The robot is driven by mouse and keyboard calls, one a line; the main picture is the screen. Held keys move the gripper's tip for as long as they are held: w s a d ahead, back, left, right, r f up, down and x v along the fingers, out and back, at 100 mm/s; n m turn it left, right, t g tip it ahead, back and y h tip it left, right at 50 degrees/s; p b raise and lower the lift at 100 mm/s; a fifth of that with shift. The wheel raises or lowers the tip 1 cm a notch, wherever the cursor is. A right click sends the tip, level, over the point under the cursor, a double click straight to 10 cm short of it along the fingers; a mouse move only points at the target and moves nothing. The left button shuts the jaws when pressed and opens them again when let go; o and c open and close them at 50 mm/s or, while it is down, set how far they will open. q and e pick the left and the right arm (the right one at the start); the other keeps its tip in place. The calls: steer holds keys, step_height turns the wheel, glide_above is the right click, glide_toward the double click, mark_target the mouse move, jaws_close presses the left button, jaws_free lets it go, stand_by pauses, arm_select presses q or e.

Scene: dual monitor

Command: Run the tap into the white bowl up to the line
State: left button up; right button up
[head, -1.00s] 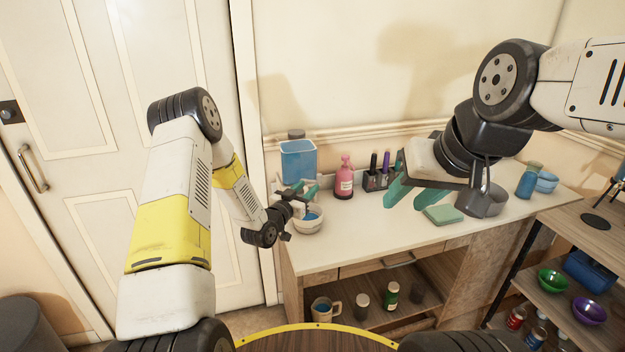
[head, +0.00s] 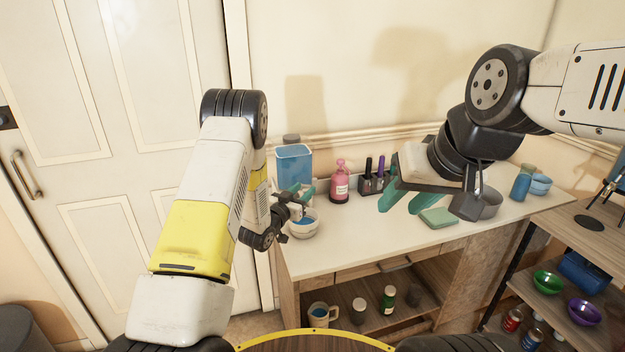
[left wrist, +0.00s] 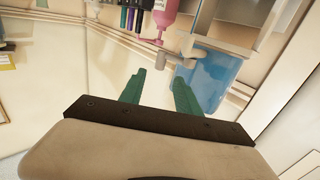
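The white bowl (head: 303,230) stands on the counter below the tank, with blue inside it; its line cannot be made out. The blue water tank (head: 293,165) stands behind it and fills the right of the left wrist view (left wrist: 213,85). The grey tap (left wrist: 180,60) sticks out from the tank in that view. My left gripper (head: 296,190) is just above the bowl, in front of the tank. Its teal fingers (left wrist: 159,77) are apart and empty, with the tap beyond their tips. My right gripper (head: 405,203) is open and empty over the counter.
The counter front (head: 345,245) is clear.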

mark_target(313, 181)
arm_select(q)
steer(key=x, duration=0.6)
steer(key=shift+w+d, duration=0.2)
steer(key=shift+w, duration=0.05)
jaws_close()
